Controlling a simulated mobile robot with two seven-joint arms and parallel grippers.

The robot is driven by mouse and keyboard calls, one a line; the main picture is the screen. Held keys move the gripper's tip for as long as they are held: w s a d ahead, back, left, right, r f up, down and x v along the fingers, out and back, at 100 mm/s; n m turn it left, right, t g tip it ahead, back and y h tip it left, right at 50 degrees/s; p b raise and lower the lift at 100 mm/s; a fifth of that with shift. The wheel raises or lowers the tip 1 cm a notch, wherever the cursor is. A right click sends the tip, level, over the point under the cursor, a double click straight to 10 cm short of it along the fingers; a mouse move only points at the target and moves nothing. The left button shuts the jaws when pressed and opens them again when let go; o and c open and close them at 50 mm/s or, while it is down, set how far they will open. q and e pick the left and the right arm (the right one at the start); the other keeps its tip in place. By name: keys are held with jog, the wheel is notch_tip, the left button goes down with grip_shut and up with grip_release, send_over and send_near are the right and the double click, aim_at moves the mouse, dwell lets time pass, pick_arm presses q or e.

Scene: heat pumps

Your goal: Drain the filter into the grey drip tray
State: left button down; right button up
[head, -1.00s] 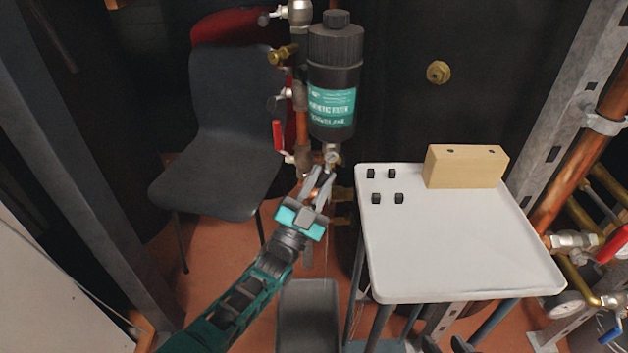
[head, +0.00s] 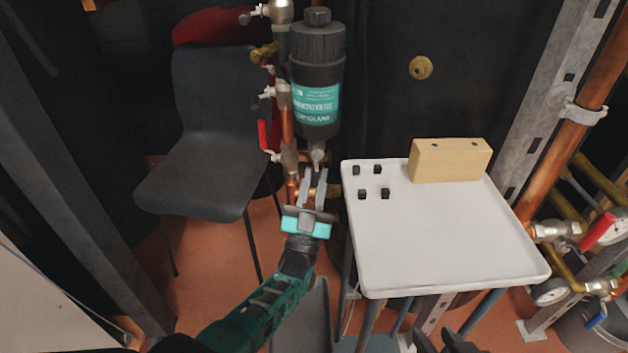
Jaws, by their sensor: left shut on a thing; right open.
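The filter (head: 318,62) is a black upright cylinder with a teal label, fixed beside the copper pipework. A small metal drain fitting (head: 318,152) hangs from its underside. My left gripper (head: 314,178) is right below the filter, its fingers pointing up, shut on a small part at the drain fitting; the part is mostly hidden by the fingers. The grey drip tray (head: 316,318) is low down beneath, partly covered by my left forearm. I see no liquid. My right gripper (head: 438,342) shows only in part at the bottom edge, open and empty.
A white table (head: 460,245) stands to the right, with several small black pieces (head: 363,193) and a wooden block (head: 450,160). A dark chair (head: 205,150) is at left. A red-handled valve (head: 263,134) sits left of the filter. Pipes and gauges crowd the far right.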

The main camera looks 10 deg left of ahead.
pick_arm(q)
jog(key=shift+d, duration=0.15)
jog(key=c, duration=1.1)
grip_release()
jog(key=v, duration=0.7)
jog(key=shift+s, duration=0.25)
jog(key=shift+f, duration=0.1)
jog(key=shift+s, duration=0.1)
